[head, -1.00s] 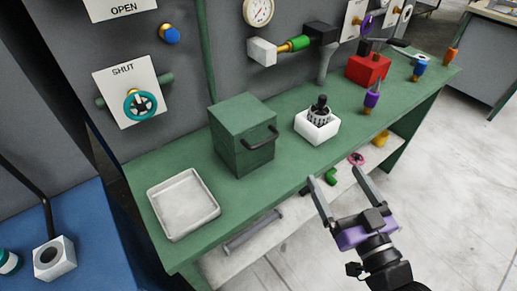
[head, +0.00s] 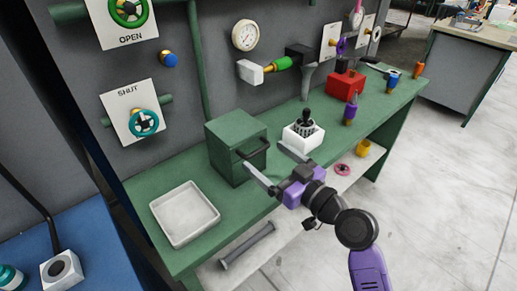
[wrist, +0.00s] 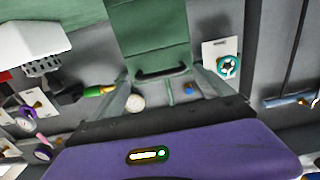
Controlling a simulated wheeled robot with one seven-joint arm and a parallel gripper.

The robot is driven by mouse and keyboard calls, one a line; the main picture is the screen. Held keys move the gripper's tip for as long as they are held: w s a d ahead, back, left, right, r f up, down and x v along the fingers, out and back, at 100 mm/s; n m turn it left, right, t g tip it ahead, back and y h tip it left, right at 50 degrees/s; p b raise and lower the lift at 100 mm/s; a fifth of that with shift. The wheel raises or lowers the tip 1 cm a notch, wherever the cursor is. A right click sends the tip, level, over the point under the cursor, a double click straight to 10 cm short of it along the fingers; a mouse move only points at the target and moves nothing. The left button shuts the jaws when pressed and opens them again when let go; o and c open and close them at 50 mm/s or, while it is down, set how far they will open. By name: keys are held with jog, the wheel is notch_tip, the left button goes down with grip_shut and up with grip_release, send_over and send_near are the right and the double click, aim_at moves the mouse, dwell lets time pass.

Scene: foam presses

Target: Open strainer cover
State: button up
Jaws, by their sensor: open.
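The green box (head: 225,140) stands on the green bench, its front closed, with a black bar handle (head: 254,150) on that face. No part is labelled as the strainer cover. My gripper (head: 264,156) is open and empty in front of the box, one finger on each side of the handle in the picture. In the wrist view the handle (wrist: 160,72) appears between the two spread fingers; I cannot tell whether they touch it. A perforated strainer piece with a black knob (head: 306,120) sits in a white holder (head: 303,138) right of the box.
A white tray (head: 184,213) lies left of the box on the green bench (head: 150,184). A red block (head: 346,84) and a purple-handled tool (head: 349,112) stand farther right. Below is a pale shelf (head: 290,234) with a grey bar (head: 247,245). Valves and a gauge (head: 246,35) are behind.

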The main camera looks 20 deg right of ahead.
aim_at(259, 149)
jog(key=shift+x, duration=2)
